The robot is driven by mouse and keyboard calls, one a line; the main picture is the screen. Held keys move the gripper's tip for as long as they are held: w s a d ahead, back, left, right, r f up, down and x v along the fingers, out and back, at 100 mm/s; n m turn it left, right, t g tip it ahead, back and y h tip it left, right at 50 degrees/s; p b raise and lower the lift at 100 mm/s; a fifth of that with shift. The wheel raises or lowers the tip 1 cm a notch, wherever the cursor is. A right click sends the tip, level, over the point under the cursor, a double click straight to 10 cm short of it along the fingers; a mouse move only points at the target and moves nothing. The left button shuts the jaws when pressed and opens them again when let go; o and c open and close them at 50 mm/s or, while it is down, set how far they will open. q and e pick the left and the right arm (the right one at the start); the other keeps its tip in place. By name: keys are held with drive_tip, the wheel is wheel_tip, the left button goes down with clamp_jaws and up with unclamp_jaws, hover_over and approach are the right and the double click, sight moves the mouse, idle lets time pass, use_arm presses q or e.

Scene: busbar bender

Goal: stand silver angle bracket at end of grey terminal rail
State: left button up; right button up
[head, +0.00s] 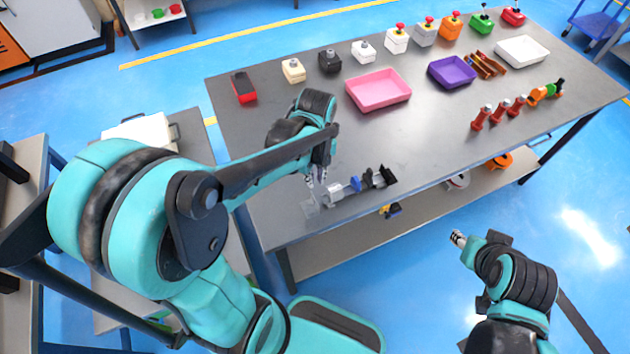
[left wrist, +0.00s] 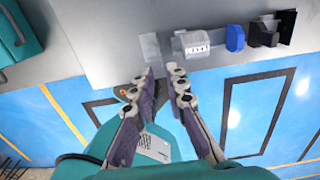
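The silver angle bracket (head: 311,207) is at the left end of the row of terminal parts by the table's front edge; it also shows in the left wrist view (left wrist: 150,47). The grey terminal rail is mostly hidden under a light grey block (head: 333,193), a blue block (head: 355,184) and black parts (head: 382,177). The bracket appears beside the light grey block with a narrow gap; whether it stands upright is hard to tell. My left gripper (left wrist: 164,72) is open, its fingertips just short of the bracket. My right gripper (head: 458,239) is off the table's front, its fingers too small to read.
Behind are a pink tray (head: 378,106), a purple tray (head: 432,84) and a white tray (head: 522,64). Several button boxes line the back edge. Red insulators (head: 481,118) stand at the right. The table's middle is clear. A lower shelf (head: 330,250) lies below.

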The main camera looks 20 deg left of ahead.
use_arm(q)
drive_tip(key=s+d+r+n+t, duration=0.1)
drive_tip(key=s+r+n+t, duration=0.2)
drive_tip(key=n, duration=1)
drive_tip(key=s+d+r+n+t, duration=0.1)
drive_tip(key=s+r+n+t, duration=0.2)
drive_tip(key=n, duration=1)
wheel_tip(320, 180, up, 2)
drive_tip(key=shift+r+t, duration=0.1)
drive_tip(key=shift+t, duration=0.5)
drive_tip(key=shift+s, duration=0.1)
wheel_tip(320, 180, down, 6)
drive_tip(key=b, duration=0.5)
drive_tip(key=shift+r+b, duration=0.15)
drive_tip(key=shift+b, duration=0.15)
